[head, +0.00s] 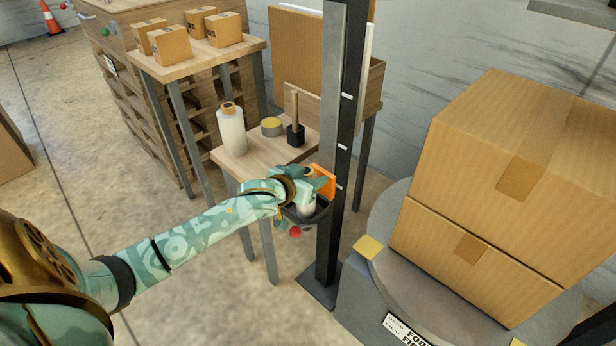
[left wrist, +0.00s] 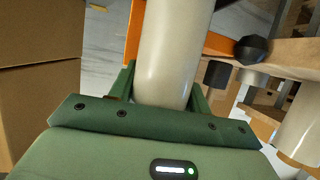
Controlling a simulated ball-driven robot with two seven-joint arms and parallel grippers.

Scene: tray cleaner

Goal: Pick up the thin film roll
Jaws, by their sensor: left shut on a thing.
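My left gripper (head: 308,188) is at the wrapping machine's black mast. It is shut on a pale film roll (left wrist: 172,55), which stands between the two green fingers in the left wrist view. In the head view only a small pale part of this roll (head: 306,209) shows below the gripper. The roll is at the orange carriage (head: 325,181) and its dark lower holder (head: 318,213); I cannot tell whether it still rests there. Another pale film roll (head: 231,132) with a brown core stands upright on the small wooden table (head: 240,161). My right gripper is not in view.
A tape roll (head: 271,127) and a black-based wooden-handled tool (head: 295,131) are on the small table. The black mast (head: 335,130) stands close beside my left gripper. Large stacked cartons (head: 490,190) sit on the round turntable (head: 375,225) to the right.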

